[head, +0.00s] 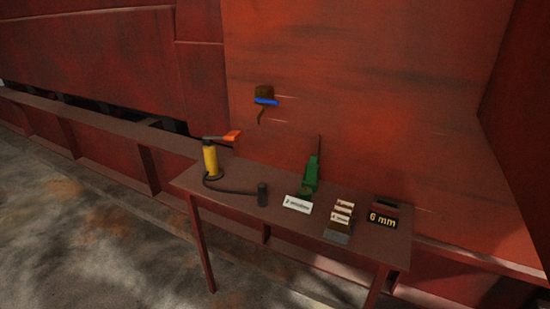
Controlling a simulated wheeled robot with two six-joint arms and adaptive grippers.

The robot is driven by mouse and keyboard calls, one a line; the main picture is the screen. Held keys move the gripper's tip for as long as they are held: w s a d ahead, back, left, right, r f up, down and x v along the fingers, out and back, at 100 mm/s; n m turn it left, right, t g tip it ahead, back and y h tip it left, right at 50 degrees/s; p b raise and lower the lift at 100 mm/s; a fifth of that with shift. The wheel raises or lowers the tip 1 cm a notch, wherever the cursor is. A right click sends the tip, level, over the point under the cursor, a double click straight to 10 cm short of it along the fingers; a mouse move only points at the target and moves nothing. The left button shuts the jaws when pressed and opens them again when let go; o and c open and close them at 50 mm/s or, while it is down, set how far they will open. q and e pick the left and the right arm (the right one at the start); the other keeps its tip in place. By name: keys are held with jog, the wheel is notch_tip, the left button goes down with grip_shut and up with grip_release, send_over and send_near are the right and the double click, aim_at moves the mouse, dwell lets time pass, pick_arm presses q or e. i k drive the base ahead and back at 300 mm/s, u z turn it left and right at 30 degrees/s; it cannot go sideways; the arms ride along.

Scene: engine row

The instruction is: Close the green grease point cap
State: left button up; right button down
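A green object (311,176) with a thin dark upright rod stands at the back of the red-brown table, close to the red wall. It is the only green thing in view. I cannot make out a separate cap on it, nor whether any cap is open or shut. Neither of my grippers is in view.
The table (240,172) also holds a yellow canister (210,160) with an orange handle, a dark hose ending in a black cylinder (263,194), a white label (298,204), small light blocks (342,213) and a "6 mm" sign (383,218). A brown fitting (264,91) with a blue bar (266,101) is on the wall.

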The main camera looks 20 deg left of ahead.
aim_at(312, 167)
jog(key=u, duration=1.95)
jog(key=i, duration=1.45)
